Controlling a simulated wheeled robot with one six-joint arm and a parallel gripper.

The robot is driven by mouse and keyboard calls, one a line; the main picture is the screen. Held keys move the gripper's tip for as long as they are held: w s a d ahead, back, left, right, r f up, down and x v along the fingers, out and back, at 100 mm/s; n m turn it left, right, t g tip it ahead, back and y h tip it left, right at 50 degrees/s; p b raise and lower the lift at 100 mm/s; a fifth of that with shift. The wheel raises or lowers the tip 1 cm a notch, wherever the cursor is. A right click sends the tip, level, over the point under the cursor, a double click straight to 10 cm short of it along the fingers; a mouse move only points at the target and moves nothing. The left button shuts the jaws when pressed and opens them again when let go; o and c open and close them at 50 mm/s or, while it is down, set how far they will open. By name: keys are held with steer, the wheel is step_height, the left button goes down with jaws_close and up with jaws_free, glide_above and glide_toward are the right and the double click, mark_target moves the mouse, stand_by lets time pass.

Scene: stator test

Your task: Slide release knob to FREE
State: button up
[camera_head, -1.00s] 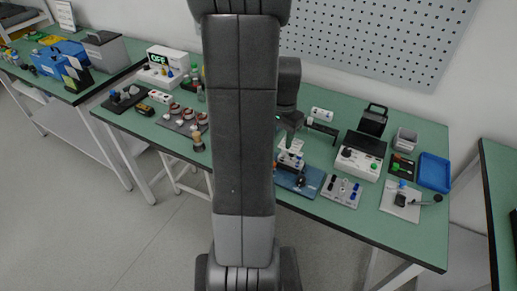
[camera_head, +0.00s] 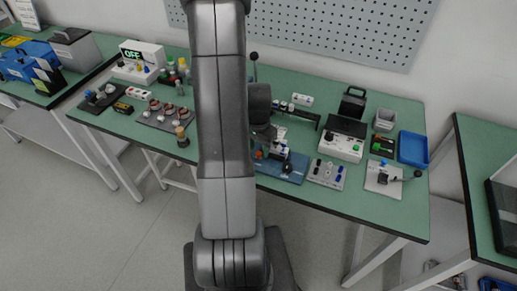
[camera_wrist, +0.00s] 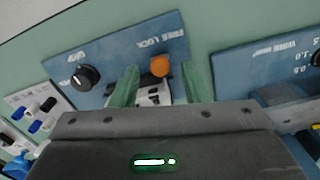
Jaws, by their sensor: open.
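A blue panel (camera_wrist: 107,53) with the words FREE and LOCK shows in the wrist view. An orange knob (camera_wrist: 160,66) sits on it close to these words; I cannot tell which word it stands at. A black rotary knob (camera_wrist: 85,77) is further left on the panel. My gripper (camera_wrist: 160,71) is open, its two greenish fingers on either side of the orange knob, with gaps between. Contact cannot be seen. A white and metal part (camera_wrist: 153,93) lies between the fingers. In the head view the blue panel (camera_head: 296,176) is partly hidden by my arm.
A grey panel with several small knobs (camera_head: 326,174) stands right of the blue panel. Another blue panel (camera_wrist: 260,62) is on the right in the wrist view.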

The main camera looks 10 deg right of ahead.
steer(key=shift+f, duration=0.75)
jaws_close()
steer(key=shift+w+a+b, duration=0.5)
steer(key=shift+w+a, duration=0.15)
steer(key=shift+a, duration=0.3)
jaws_free()
steer(key=shift+a, duration=0.1)
steer(key=shift+r, duration=0.2)
